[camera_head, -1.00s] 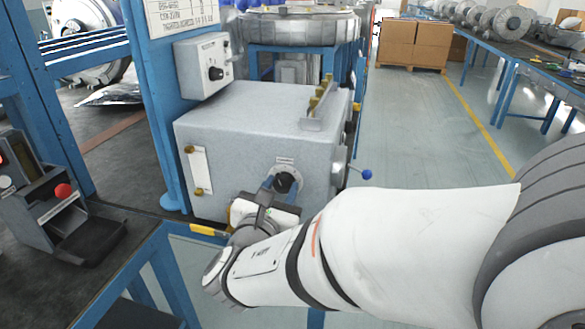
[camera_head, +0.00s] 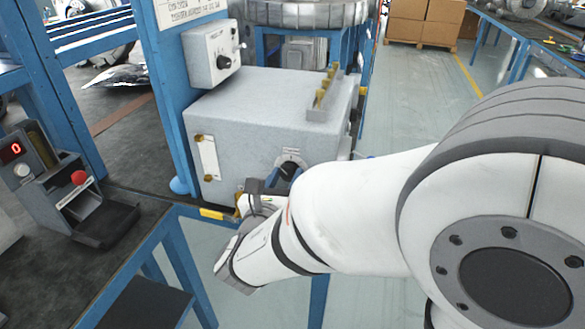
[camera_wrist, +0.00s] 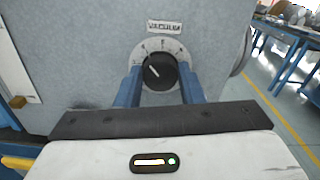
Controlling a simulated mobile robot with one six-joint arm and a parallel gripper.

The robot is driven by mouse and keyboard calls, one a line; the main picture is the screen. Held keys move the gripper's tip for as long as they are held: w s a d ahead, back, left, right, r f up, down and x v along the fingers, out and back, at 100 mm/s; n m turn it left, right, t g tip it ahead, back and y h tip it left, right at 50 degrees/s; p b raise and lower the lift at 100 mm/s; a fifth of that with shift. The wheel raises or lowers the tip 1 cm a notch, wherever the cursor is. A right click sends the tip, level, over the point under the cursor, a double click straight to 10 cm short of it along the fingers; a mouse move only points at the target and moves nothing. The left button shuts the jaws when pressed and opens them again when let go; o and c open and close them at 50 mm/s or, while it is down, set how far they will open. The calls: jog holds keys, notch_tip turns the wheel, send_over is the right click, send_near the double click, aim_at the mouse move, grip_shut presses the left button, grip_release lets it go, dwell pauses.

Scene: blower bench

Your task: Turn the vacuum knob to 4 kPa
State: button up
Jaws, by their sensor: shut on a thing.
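The black vacuum knob (camera_wrist: 162,74) sits on a pale round dial (camera_wrist: 178,47) under a "VACUUM" label (camera_wrist: 165,27) on the grey box front. Its white pointer line tilts to the upper left, toward the left-hand dial marks; the small figures are hard to read. My gripper (camera_wrist: 160,82) has its blue fingers either side of the knob and is shut on it. In the head view the knob (camera_head: 289,169) is partly covered by my gripper (camera_head: 279,179).
The grey box (camera_head: 255,110) stands on the bench edge, with a smaller control box (camera_head: 211,54) behind it. At left, a unit with a red display (camera_head: 14,150) and red button (camera_head: 79,177) stands on the dark bench. A blue frame leg (camera_head: 160,80) rises left of the box.

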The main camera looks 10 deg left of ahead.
jog(key=o, duration=1)
jog(key=s, duration=0.7)
jog(key=shift+s+a+p, duration=0.3)
jog(key=shift+s+p, duration=0.05)
jog(key=shift+s, duration=0.05)
jog(key=d+r+m+g+h+p, duration=0.2)
jog(key=d+m+g+h+p, duration=0.5)
jog(key=d+m+g, duration=0.9)
jog(key=s+d+r+m+y+p, duration=0.2)
jog(key=d+m, duration=0.4)
jog(key=m, duration=0.4)
jog(key=s+d+r+m+y+p, duration=0.3)
jog(key=d+r+m+y+p, duration=0.2)
jog(key=m, duration=0.6)
jog(key=shift+s+d+t+y+p, duration=0.3)
jog(key=shift+d+y+p, duration=0.1)
jog(key=shift+y, duration=0.4)
